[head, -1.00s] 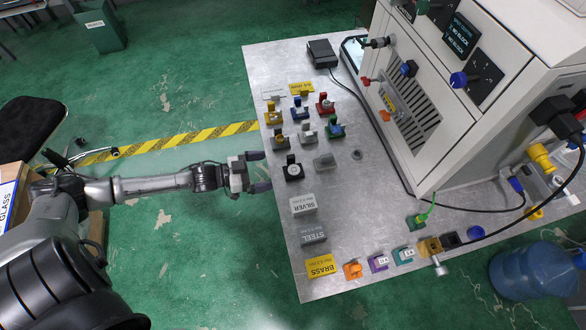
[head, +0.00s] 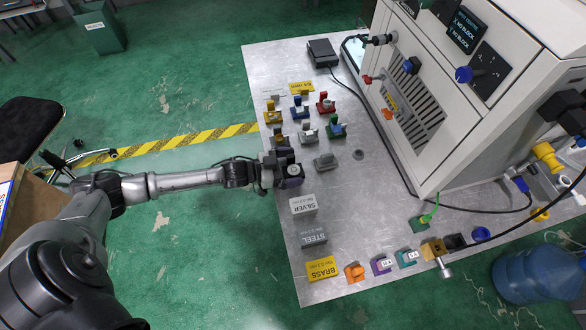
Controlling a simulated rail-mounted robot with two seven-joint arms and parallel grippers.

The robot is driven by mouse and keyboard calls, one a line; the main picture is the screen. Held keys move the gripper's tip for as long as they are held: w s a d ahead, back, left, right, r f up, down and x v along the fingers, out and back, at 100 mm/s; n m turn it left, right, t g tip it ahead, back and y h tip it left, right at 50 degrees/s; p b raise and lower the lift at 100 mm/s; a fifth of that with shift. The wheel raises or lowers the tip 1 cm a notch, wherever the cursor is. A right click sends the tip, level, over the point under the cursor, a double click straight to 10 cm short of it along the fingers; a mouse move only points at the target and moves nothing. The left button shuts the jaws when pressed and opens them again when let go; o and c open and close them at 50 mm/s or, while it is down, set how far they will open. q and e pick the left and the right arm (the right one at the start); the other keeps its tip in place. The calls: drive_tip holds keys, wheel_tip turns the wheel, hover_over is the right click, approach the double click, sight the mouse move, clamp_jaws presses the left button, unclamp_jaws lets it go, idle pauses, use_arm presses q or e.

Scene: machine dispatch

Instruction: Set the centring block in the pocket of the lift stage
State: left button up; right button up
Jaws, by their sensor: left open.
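My left gripper (head: 284,170) is open at the left edge of the metal table, at a black block (head: 293,171) with a pale round top. Its fingers partly cover this block; I cannot tell whether they touch it. A grey block (head: 325,161) sits just right of it, and a small grey round piece (head: 358,154) lies further right. No label tells which piece is the centring block. I cannot make out the lift stage or its pocket for sure. The machine's screen (head: 464,33) reads "NO BLOCK". My right gripper is not in view.
Silver (head: 303,205), steel (head: 313,238) and brass (head: 321,269) labelled blocks line the near left edge. The machine (head: 440,110) fills the right. The table's middle (head: 370,215) is clear.

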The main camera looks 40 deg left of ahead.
use_arm(q)
drive_tip(key=shift+w+d, duration=0.2)
drive_tip(key=shift+w, duration=0.05)
drive_tip(key=shift+c, duration=0.4)
drive_tip(key=c, duration=1.1)
